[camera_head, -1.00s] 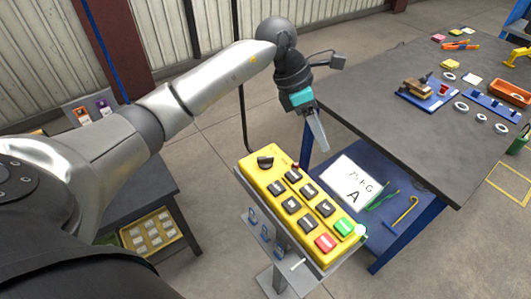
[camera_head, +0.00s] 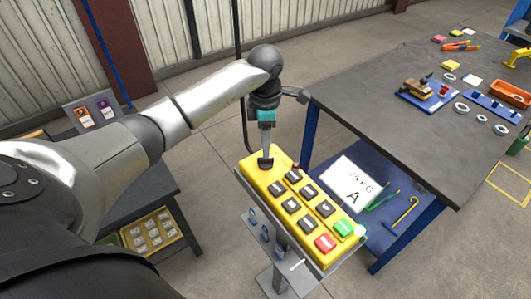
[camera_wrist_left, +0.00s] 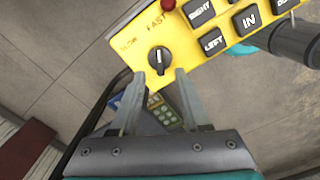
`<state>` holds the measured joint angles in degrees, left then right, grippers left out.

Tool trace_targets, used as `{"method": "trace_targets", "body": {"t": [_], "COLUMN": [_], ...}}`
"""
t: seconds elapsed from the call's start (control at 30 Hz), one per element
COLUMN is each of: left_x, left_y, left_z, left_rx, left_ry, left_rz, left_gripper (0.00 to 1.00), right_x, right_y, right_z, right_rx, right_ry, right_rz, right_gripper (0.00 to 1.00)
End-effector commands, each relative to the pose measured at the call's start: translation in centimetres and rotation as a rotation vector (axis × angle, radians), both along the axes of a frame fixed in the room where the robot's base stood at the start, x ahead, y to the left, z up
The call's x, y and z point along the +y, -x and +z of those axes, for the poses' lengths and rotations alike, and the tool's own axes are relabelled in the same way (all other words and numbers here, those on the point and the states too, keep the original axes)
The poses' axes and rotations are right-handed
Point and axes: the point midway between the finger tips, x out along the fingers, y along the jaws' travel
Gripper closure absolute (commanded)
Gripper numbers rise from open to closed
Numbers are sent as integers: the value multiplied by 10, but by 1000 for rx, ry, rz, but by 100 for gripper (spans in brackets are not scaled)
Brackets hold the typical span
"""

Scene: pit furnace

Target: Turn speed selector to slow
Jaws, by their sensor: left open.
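The speed selector is a black knob (camera_wrist_left: 159,60) with a white mark on the yellow control box (camera_head: 300,245). In the left wrist view, FAST is printed above it and SLOW to its upper left; the white mark runs roughly up and down, closer to FAST. In the head view the knob (camera_head: 266,163) is at the box's upper left corner, partly covered by my fingers. My left gripper (camera_head: 267,152) points down over it. In the wrist view its fingers (camera_wrist_left: 160,75) are open, tips at either side of the knob's lower edge; I cannot tell whether they touch.
Black buttons (camera_head: 292,205), a green button (camera_head: 343,228) and a red button (camera_head: 325,243) sit close by on the box. A small red part (camera_wrist_left: 168,5) is near the knob. A workbench (camera_head: 400,125) stands to the right, a small dark table (camera_head: 150,190) to the left.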

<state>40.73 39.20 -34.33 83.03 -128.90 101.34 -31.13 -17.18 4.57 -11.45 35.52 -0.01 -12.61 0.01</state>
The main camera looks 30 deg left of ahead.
Motion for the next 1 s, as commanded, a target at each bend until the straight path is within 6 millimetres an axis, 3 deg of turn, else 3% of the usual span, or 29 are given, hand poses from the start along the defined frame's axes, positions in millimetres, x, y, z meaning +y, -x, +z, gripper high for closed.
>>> {"method": "trace_targets", "body": {"t": [0.1, 0.3, 0.67, 1.0], "left_x": [-1, 0, 0, 0], "left_y": [1, 0, 0, 0], "left_z": [-23, -44, -49, -48], "left_rx": [3, 0, -2, -1], "left_ry": [1, 1, 1, 0], "left_rz": [1, 0, 0, 0], "left_gripper": [54, 54, 54, 91], "right_x": [0, 0, 0, 0], "right_y": [0, 0, 0, 0], "right_z": [0, 0, 0, 0], "right_rx": [0, 0, 0, 0], "right_ry": [0, 0, 0, 0], "right_rz": [0, 0, -1, 0], "right_gripper": [100, 100, 100, 100]}}
